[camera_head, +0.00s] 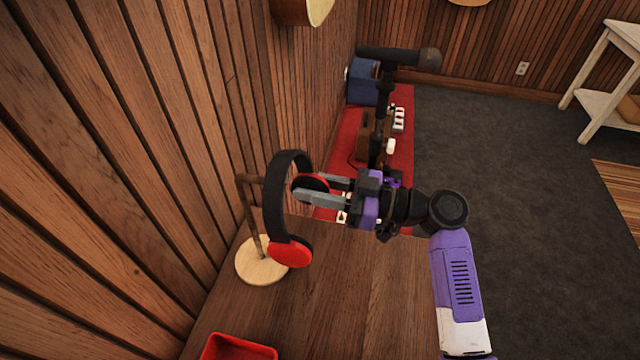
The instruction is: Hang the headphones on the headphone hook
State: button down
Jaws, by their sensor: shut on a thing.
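The headphones (276,190) have a black band and red ear cups. They hang on edge in the air, the band arching at the top left and one red cup low at the right. My gripper (302,189) reaches in from the right with its grey fingers shut on the headphones near the upper red cup. The headphone hook (252,207) is a brown wooden post with a short peg at its top, on a round pale base (257,267). The band overlaps the post's right side in this view. I cannot tell whether they touch.
The stand is on a wooden tabletop (350,290) close to the slatted wall (150,130) on the left. A red tray (238,347) sits at the front edge of view. A red surface (345,150) with a blue box (363,82) lies beyond.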

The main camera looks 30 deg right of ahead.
jog(key=shift+p+x, duration=0.35)
jog(key=shift+x, duration=0.6)
jog(key=b, duration=0.1)
jog(key=f+b, duration=0.1)
jog(key=w+f+b, duration=0.1)
jog(key=shift+a+f, duration=0.2)
jog(key=shift+a, duration=0.2)
jog(key=shift+f+b, duration=0.1)
jog(key=shift+b, duration=0.4)
jog(key=c, duration=1.1)
grip_release()
jog(key=shift+o, duration=0.2)
jog(key=b+v, duration=0.1)
jog(key=v, duration=0.6)
jog(key=shift+s+d+b, duration=0.25)
jog(key=shift+s+b, duration=0.05)
jog(key=shift+b, duration=0.1)
jog(key=shift+s, duration=0.1)
